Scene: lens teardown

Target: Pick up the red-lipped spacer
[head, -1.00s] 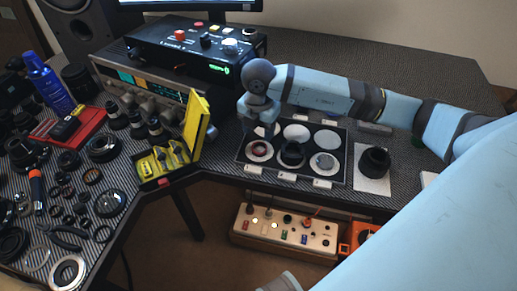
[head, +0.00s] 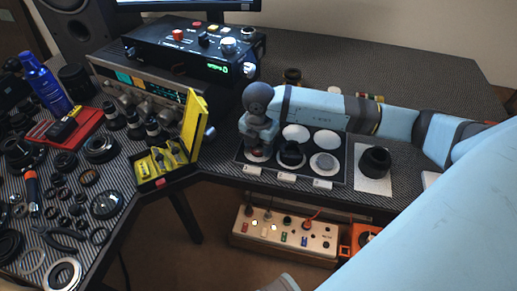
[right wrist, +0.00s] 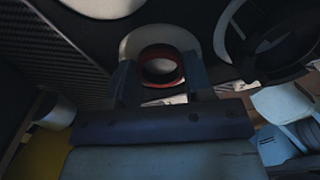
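The red-lipped spacer (right wrist: 160,68), a dark ring with a red rim, shows in the right wrist view over a white disc (right wrist: 186,42). In the head view my right gripper hides most of it at the left of the tray's front row. My right gripper (head: 258,150) points down there. In the right wrist view its two fingers (right wrist: 160,84) stand apart, one on each side of the spacer. Whether they touch it is hard to tell. My left gripper is not in view.
The black tray (head: 338,178) holds several white discs and a dark ring (head: 291,153) close right of my gripper. A black lens part (head: 374,162) stands on a white sheet farther right. A yellow case (head: 193,125) stands open at the left.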

